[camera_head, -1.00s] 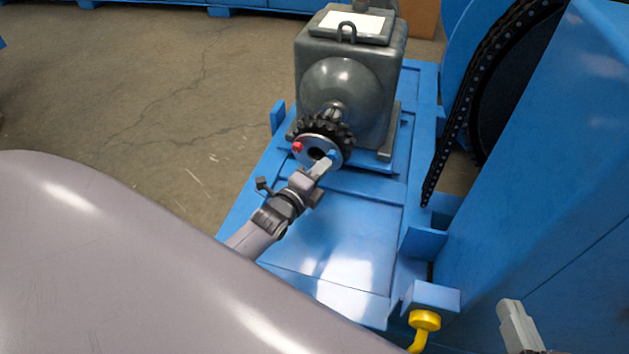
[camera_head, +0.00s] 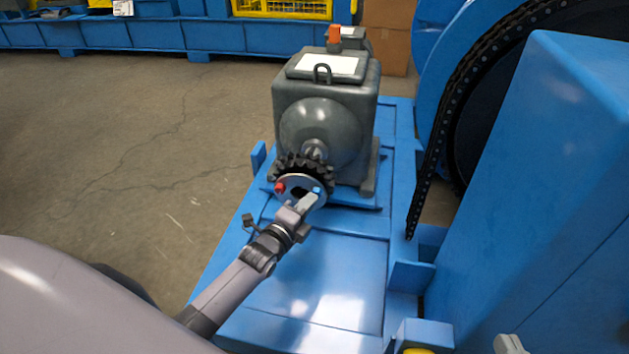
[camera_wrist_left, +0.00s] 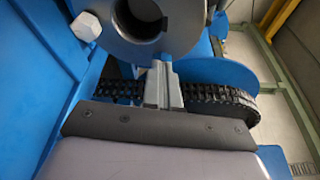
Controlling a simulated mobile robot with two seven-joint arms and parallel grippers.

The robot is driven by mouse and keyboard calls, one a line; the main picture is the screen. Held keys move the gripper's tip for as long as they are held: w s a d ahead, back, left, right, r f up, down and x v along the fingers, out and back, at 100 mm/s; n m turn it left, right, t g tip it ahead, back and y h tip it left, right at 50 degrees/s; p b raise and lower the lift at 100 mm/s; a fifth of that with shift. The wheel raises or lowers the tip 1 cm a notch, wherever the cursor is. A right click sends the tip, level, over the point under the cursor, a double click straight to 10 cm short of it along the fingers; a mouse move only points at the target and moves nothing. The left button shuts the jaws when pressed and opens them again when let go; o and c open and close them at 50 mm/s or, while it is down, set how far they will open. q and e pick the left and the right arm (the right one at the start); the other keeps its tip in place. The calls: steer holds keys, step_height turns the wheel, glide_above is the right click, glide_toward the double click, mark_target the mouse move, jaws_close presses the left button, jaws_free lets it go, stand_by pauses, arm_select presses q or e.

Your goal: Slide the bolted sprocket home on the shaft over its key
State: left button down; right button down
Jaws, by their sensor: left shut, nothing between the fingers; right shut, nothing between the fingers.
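The dark toothed sprocket (camera_head: 289,163) sits around the shaft (camera_head: 314,149) on the front of the grey gearbox (camera_head: 323,120). Its round grey hub plate carries a red bolt head (camera_head: 280,188) and a blue one (camera_head: 317,190). The dark bore (camera_head: 297,192) faces me; no key shows. My left gripper (camera_head: 311,200) is shut and empty, its tips at the hub face's lower right by the blue bolt. In the left wrist view the shut fingers (camera_wrist_left: 160,72) meet or nearly meet the hub's rim (camera_wrist_left: 185,22); contact is unclear.
A chain (camera_head: 430,165) hangs from a large wheel at the right, beside a tall blue housing (camera_head: 560,190). The blue base frame (camera_head: 310,265) lies under the gearbox, with upright blue tabs at its sides. Open floor (camera_head: 130,150) lies to the left.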

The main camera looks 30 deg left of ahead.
mark_target(313, 188)
arm_select(q)
steer(key=shift+w+a+r+b, duration=0.1)
steer(key=shift+w+a+b, duration=0.25)
steer(key=shift+w, duration=0.55)
arm_select(e)
steer(key=shift+f, duration=0.35)
arm_select(q)
steer(key=shift+w+a+r, duration=0.1)
steer(key=shift+w+a, duration=0.1)
steer(key=shift+w, duration=0.5)
steer(key=shift+w+a+f, duration=0.1)
steer(key=shift+w+a, duration=0.05)
steer(key=shift+w, duration=0.6)
steer(key=shift+w+a+r, duration=0.1)
steer(key=shift+w+a, duration=0.1)
steer(key=shift+w, duration=0.5)
arm_select(e)
steer(key=shift+r, duration=0.1)
